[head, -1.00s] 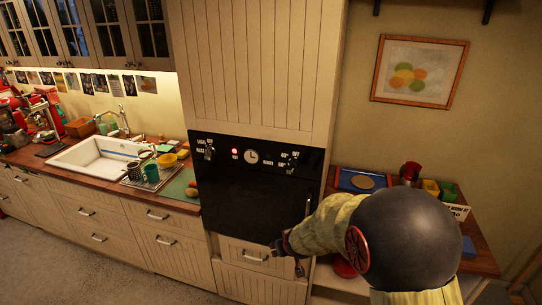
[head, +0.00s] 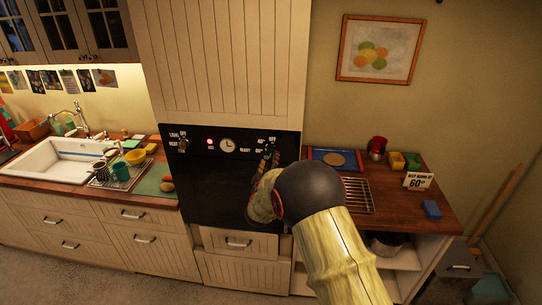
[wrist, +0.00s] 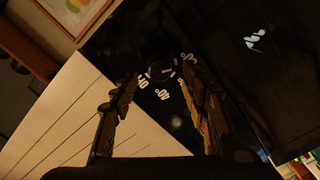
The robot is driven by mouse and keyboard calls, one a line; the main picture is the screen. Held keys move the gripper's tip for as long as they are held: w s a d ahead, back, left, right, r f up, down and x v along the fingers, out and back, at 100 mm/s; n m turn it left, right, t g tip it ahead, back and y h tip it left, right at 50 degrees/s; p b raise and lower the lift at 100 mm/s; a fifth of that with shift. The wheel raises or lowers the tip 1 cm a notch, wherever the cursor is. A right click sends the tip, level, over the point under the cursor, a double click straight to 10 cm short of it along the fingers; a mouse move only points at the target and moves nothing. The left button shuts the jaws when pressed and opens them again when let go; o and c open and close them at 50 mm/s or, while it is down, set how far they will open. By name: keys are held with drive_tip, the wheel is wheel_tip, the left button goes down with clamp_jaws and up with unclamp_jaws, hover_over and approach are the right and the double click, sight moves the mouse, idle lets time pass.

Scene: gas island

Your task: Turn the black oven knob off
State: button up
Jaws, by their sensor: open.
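The oven (head: 215,195) has a black front panel set in a cream cabinet. In the wrist view a round black knob (wrist: 160,70) sits on the panel with white markings around it, including "40°" and "OFF". Its pointer setting is hard to read. My gripper (wrist: 160,80) is open, one finger on each side of the knob in the picture. I cannot tell whether the fingers touch it. In the head view my gripper (head: 269,156) is at the panel's right side and mostly hides this knob. Another knob (head: 183,144) is at the panel's left.
A red light (head: 209,142) and a round clock dial (head: 227,145) lie between the knobs. A wooden counter (head: 400,210) at the right holds a blue tray (head: 318,155), a red-topped pot (head: 376,148) and a "60" sign (head: 418,181). A sink (head: 60,162) is at the left.

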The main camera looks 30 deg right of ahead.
sight(272, 154)
drive_tip(key=shift+x, duration=2.05)
drive_tip(key=c, duration=1.1)
